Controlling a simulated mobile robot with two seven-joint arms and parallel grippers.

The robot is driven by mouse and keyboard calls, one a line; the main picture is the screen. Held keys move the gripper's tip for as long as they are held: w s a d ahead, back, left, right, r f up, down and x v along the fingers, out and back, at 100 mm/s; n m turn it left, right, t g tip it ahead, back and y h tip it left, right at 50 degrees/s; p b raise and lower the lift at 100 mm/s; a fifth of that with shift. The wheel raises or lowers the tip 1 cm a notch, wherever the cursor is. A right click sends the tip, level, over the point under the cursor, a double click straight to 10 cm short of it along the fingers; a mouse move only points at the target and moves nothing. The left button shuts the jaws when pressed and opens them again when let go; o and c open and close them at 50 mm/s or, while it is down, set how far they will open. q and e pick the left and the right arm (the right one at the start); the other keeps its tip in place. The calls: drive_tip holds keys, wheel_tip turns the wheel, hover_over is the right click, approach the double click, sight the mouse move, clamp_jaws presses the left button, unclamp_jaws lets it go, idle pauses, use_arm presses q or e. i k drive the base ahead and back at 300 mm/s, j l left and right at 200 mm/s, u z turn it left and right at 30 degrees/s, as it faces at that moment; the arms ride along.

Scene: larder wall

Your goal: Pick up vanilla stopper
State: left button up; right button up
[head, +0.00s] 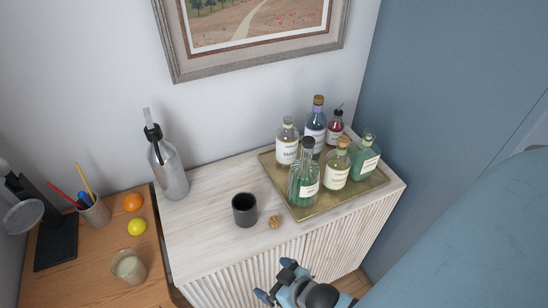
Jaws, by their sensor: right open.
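The bottle whose label seems to begin "VANI" (287,152) stands upright at the back left of the gold tray. Its clear, rounded stopper (288,121) appears to sit in the neck. A small brown ball-like piece (274,222) lies on the cabinet top in front of the tray; I cannot tell what it is. My right gripper (275,281) is open and empty, low in front of the cabinet, well apart from the bottles. My left gripper is not in view.
Several other bottles crowd the gold tray (380,184), including a green one (305,185) in front of the vanilla bottle. A blue wall (450,70) rises at right.

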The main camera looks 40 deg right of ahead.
sight(275, 221)
drive_tip(key=z, duration=1.25)
